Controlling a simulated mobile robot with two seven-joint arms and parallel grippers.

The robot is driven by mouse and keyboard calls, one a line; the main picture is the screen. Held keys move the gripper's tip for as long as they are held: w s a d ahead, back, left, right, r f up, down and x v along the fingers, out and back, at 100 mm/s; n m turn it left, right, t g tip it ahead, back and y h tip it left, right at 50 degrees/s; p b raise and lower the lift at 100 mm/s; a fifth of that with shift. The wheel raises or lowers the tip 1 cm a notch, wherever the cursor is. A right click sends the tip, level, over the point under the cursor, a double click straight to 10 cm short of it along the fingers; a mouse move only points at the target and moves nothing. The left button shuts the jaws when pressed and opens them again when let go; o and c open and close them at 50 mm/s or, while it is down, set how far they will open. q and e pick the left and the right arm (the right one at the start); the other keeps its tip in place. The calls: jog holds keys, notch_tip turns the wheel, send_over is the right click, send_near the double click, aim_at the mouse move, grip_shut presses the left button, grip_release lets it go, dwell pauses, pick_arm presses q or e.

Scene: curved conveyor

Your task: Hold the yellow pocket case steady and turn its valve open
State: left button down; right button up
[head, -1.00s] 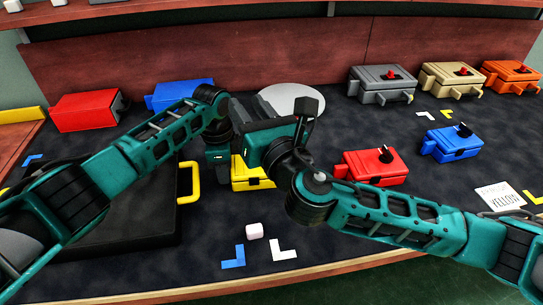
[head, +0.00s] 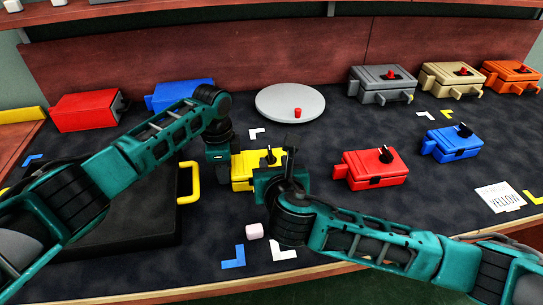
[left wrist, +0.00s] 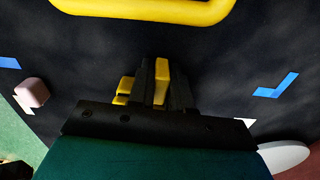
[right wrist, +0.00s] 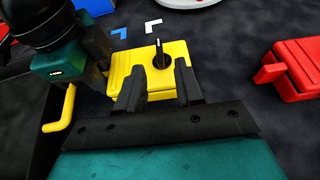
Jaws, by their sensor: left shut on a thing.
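The yellow pocket case (head: 246,166) lies on the dark work surface at centre. Its black valve knob (head: 270,156) stands on its top; in the right wrist view the valve (right wrist: 161,57) points away from me. My left gripper (head: 221,172) is at the case's left side, shut on its yellow tab (left wrist: 161,78). My right gripper (head: 287,165) is at the case's front right. In the right wrist view its fingers (right wrist: 161,88) are apart with nothing gripped, and the valve is just beyond them. Part of the case is hidden behind my right gripper.
A red case (head: 375,170) sits close on the right, a blue case (head: 452,143) beyond it. A black box with a yellow handle (head: 190,181) is on the left. A small pale cube (head: 254,231) lies in front. A round white disc (head: 285,101) with a red piece is behind.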

aim_at(271, 155)
jog(key=shift+x, duration=2.55)
grip_shut()
